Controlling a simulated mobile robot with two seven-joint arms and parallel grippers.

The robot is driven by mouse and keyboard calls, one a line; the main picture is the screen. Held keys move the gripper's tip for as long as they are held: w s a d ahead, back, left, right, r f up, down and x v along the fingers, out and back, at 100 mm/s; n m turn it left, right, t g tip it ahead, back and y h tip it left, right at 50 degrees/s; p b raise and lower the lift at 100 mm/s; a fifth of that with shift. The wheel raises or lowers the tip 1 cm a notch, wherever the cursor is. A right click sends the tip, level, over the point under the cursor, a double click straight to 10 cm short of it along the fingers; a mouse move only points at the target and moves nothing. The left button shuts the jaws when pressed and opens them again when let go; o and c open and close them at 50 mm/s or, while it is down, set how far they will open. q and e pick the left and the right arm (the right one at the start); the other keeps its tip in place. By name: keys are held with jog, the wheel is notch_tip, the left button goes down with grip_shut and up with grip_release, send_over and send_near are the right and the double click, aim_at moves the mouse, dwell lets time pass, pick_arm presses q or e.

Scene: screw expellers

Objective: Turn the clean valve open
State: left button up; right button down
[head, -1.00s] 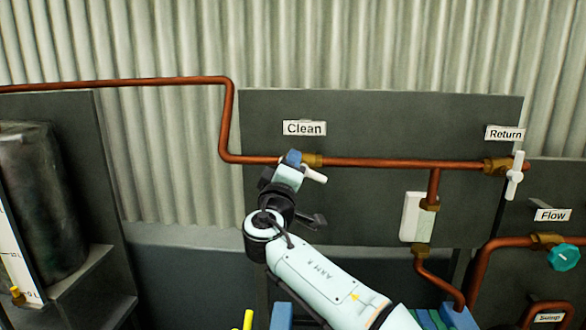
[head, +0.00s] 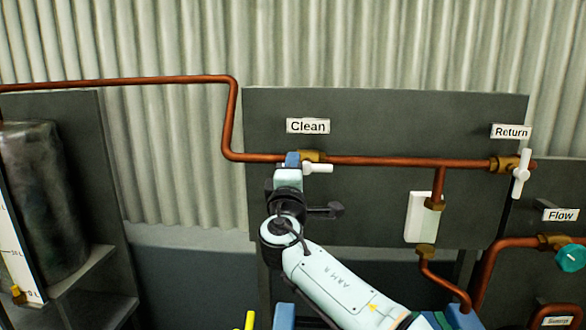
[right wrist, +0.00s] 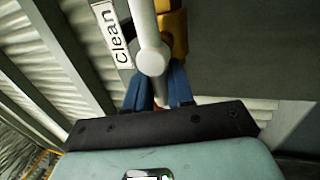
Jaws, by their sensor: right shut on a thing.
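The clean valve has a brass body (head: 312,156) on the copper pipe, under the "Clean" label (head: 308,126). Its white handle (head: 319,168) points right in the head view, about level and in line with the pipe. My right gripper (head: 292,160) is at the left end of the valve, its blue fingers shut on the handle and hiding part of it. In the right wrist view the white handle (right wrist: 147,25) runs up from its round hub, with the blue fingers (right wrist: 157,90) on either side below the hub. My left gripper is not in view.
The return valve (head: 521,174) has a white handle, nearly upright, at the right. A teal flow knob (head: 571,258) sits lower right. A white box (head: 420,217) hangs below the pipe (head: 400,161). A dark tank (head: 45,200) stands at left.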

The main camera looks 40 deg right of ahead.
jog(key=c, duration=1.1)
grip_release()
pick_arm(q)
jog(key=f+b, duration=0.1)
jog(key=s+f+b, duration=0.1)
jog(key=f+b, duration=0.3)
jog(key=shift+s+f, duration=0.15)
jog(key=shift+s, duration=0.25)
pick_arm(e)
jog(key=v, duration=1.3)
jog(key=shift+s+a+f, duration=0.15)
